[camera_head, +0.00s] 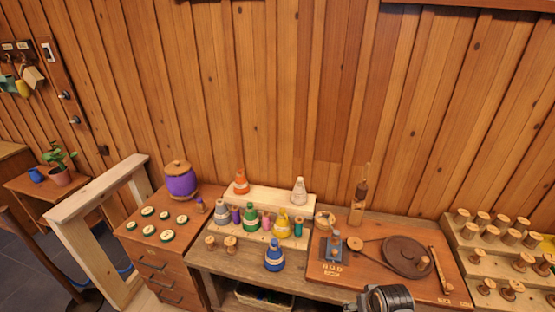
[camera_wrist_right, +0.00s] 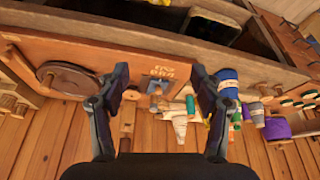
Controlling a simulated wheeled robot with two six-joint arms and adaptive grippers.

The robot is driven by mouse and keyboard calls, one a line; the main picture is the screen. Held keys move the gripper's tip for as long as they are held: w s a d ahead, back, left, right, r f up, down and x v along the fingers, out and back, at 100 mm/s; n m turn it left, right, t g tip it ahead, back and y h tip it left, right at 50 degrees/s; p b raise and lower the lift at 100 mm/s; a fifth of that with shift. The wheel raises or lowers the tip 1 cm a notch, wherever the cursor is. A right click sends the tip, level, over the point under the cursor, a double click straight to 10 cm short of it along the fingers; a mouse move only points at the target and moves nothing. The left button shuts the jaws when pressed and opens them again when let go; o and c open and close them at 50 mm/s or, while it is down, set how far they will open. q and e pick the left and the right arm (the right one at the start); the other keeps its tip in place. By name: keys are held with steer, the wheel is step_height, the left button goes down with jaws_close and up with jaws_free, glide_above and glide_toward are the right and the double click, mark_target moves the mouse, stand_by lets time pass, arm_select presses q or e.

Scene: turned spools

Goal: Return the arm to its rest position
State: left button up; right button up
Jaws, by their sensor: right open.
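My right gripper (camera_wrist_right: 160,74) is open and empty in the right wrist view, its two dark fingers spread apart. That view is upside down and shows the wooden winding board (camera_wrist_right: 162,75) with its dark wheel (camera_wrist_right: 66,78) beyond the fingers. In the head view, a dark rounded part of my right arm shows at the bottom edge, in front of the winding board (camera_head: 335,270); the fingers cannot be made out there. My left gripper is in neither view.
A tiered stand (camera_head: 470,262) of wooden spools is at the right. A drawer cabinet (camera_head: 150,250) with a purple drum (camera_head: 180,182) stands left, beside a pale wooden frame (camera_head: 80,205).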

steer(key=s+d+f+g+b, duration=0.1)
steer(key=s+f+b, duration=0.35)
steer(key=f, duration=1.15)
steer(key=s+d+f+g+b, duration=0.1)
steer(key=s+d+f+b, duration=0.35)
steer(key=f, duration=1.15)
arm_select(q)
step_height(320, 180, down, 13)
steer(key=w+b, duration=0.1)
steer(key=b, duration=0.2)
arm_select(e)
steer(key=s+a+f, duration=0.1)
steer(key=s+f, duration=0.8)
steer(key=s, duration=0.3)
steer(key=s+f+g, duration=0.1)
steer(key=s+f, duration=0.7)
steer(key=s, duration=0.4)
steer(key=shift+s+a+f+h, duration=0.35)
steer(key=shift+s+a+h, duration=0.05)
